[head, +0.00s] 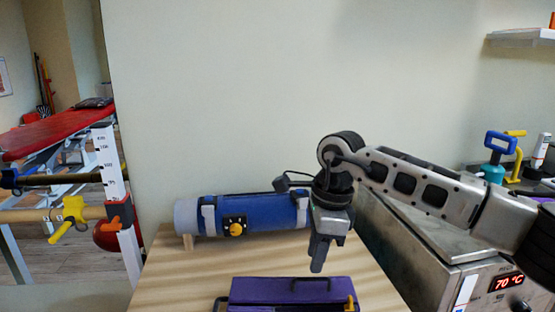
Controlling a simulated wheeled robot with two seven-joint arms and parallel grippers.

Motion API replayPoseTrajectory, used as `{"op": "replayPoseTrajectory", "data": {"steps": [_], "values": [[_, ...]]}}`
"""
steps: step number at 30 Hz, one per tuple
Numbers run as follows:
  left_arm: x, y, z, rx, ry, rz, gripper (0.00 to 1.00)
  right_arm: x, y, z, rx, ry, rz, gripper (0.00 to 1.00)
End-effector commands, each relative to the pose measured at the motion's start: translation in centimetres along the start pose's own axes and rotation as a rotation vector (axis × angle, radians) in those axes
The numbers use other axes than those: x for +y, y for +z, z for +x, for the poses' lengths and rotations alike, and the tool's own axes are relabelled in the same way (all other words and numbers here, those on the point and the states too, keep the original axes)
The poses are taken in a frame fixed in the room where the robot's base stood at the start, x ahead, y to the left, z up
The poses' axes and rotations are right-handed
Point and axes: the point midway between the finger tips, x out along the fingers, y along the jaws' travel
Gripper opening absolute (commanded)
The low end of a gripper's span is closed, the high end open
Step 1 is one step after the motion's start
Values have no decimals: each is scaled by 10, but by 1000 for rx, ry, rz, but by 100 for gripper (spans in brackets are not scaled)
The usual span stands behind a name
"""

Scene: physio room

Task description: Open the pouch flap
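A purple case (290,291), which may be the pouch, sits at the front of the wooden table, cut off by the bottom edge of the head view. It has a dark handle on top and a yellow piece at its right end. No open flap shows on it. My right gripper (317,267) points down just above and behind the case, apart from it as far as I can see. Only one finger shows clearly, so its opening cannot be told. It seems to hold nothing. My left gripper is not in view.
A blue cylinder (265,212) with grey straps and a yellow knob lies at the back of the wooden table (180,270). A metal heater unit (420,262) reading 70 °C stands on the right. A white scale post (112,180) and yellow clamp (70,217) are at left.

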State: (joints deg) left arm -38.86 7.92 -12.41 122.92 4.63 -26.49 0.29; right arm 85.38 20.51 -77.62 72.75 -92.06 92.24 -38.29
Motion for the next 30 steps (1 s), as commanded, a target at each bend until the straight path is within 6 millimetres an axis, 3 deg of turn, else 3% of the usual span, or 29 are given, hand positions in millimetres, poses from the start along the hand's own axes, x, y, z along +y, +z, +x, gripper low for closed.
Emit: {"op": "replayPoseTrajectory", "data": {"steps": [14,30], "values": [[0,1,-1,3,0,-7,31,0,0,6,-1,0,0,29],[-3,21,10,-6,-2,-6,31,0,-4,32,-1,1,0,29]]}}
